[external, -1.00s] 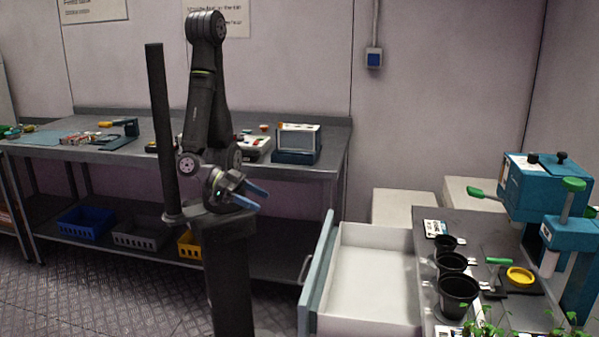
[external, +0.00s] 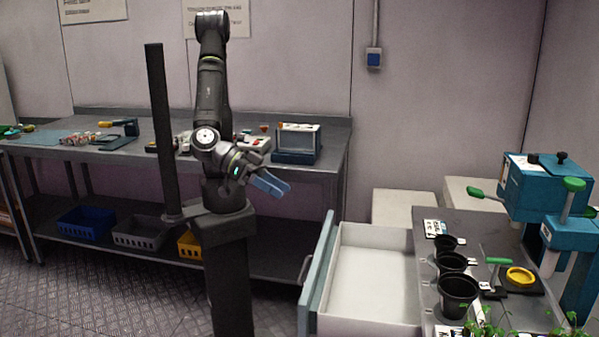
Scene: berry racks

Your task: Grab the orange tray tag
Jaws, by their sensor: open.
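No orange tray tag can be made out for certain. A small orange-red item (external: 264,128) sits on the back bench, behind my arm, too small to identify. An orange-handled item (external: 105,124) lies farther left on the same bench. My gripper (external: 283,190), with blue fingers, is open and seems empty. It hangs in front of the bench, pointing down to the right, apart from any object.
The metal bench (external: 325,168) holds a clear-fronted box (external: 298,140) and several small items. An open white drawer (external: 370,285) is at lower right. Beside it a counter (external: 465,222) carries black pots (external: 458,293) and a teal press (external: 535,185). A dark post (external: 160,120) stands left of my arm.

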